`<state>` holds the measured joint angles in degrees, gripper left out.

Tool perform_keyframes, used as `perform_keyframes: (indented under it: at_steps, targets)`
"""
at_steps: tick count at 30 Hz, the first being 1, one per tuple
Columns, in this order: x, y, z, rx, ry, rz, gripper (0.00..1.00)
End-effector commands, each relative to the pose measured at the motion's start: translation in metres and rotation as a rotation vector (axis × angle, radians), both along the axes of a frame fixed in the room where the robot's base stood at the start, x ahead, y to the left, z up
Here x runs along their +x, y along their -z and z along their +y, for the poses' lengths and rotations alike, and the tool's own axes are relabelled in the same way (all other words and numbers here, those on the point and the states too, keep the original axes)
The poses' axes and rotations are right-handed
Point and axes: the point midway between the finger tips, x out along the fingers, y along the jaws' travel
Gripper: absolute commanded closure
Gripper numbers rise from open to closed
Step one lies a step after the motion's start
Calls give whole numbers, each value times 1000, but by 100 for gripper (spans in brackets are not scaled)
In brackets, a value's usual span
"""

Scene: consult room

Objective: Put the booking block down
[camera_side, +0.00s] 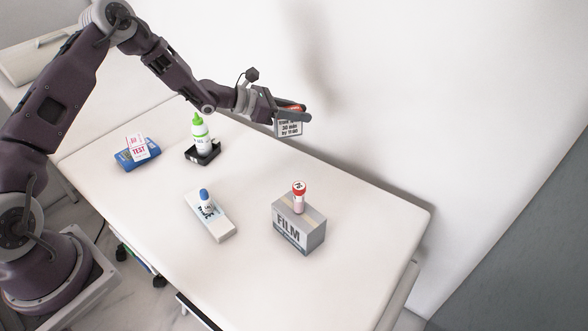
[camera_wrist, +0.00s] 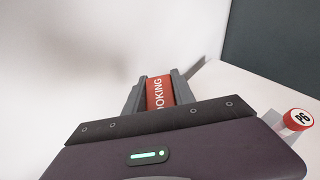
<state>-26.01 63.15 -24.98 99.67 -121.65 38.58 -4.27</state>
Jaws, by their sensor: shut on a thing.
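The booking block (camera_side: 288,128) is held in my gripper (camera_side: 292,112), high above the back edge of the table and close to the wall. Its side facing the side camera is pale with dark lettering, and a bit of red shows at its top. In the wrist view the block (camera_wrist: 160,92) shows a red face with white letters reading "OOKING", between the two grey fingers of my gripper (camera_wrist: 160,90). My gripper is shut on it. Part of the block is hidden by the fingers.
On the white table (camera_side: 350,215) stand a grey FILM box (camera_side: 298,228) with a red-capped tube (camera_side: 298,198) on top, a white box (camera_side: 209,218) bearing a blue-capped item (camera_side: 205,200), a green-tipped bottle (camera_side: 199,132) in a black tray (camera_side: 203,155), and a blue box (camera_side: 135,158) with a TEST card (camera_side: 138,147).

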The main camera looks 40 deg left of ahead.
Motion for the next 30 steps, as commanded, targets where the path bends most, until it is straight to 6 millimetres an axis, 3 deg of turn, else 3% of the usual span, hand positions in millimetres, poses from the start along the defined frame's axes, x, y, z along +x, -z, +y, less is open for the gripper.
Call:
perform_keyframes:
  at_steps: [3, 10, 30]
  targets:
    - [30, -9, 12, 2, -107, -4, 100]
    - [66, -22, 30, 1, -266, -3, 100]
    - [64, 127, 31, 1, -269, 3, 100]
